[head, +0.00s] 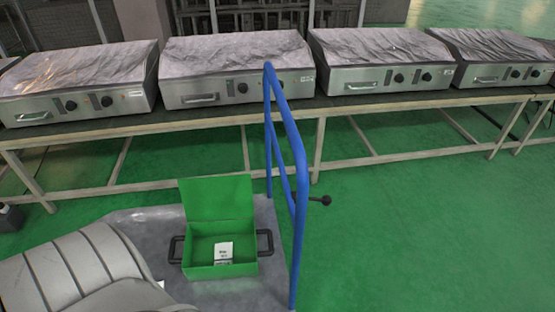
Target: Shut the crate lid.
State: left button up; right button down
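A green crate (196,270) stands on a grey platform in the lower middle of the head view. Its green lid (216,198) is open and stands up at the back edge of the crate. A white label or card with dark print (223,252) shows at the crate's front. Black handles stick out at its left (176,250) and right (265,242) sides. Neither of my grippers shows in this view.
A blue rail (297,180) rises along the platform's right edge, close to the crate. Behind it, a long table (220,120) carries several metal griddle-like units (237,70). A large grey ribbed shape (75,275) fills the lower left. Green floor is clear at right.

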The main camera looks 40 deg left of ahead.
aim_at(224, 197)
jog(key=i+l+z, duration=0.3)
jog(key=i+l, duration=0.2)
jog(key=i+l+z, duration=0.3)
jog(key=i, duration=0.35)
jog(key=i+u, duration=0.3)
jog(key=u, duration=0.15)
jog(key=i+u, duration=0.35)
jog(key=u, duration=0.15)
jog(key=i+l+u, duration=0.15)
jog(key=i+u, duration=0.15)
jog(key=u, duration=0.15)
jog(key=i+u, duration=0.25)
jog(key=u, duration=0.15)
jog(key=i+u, duration=0.25)
jog(key=u, duration=0.15)
jog(key=i+u, duration=0.2)
jog(key=u, duration=0.2)
jog(key=i+l+u, duration=0.15)
jog(key=u, duration=0.25)
jog(key=i+l+u, duration=0.25)
jog(key=u, duration=0.2)
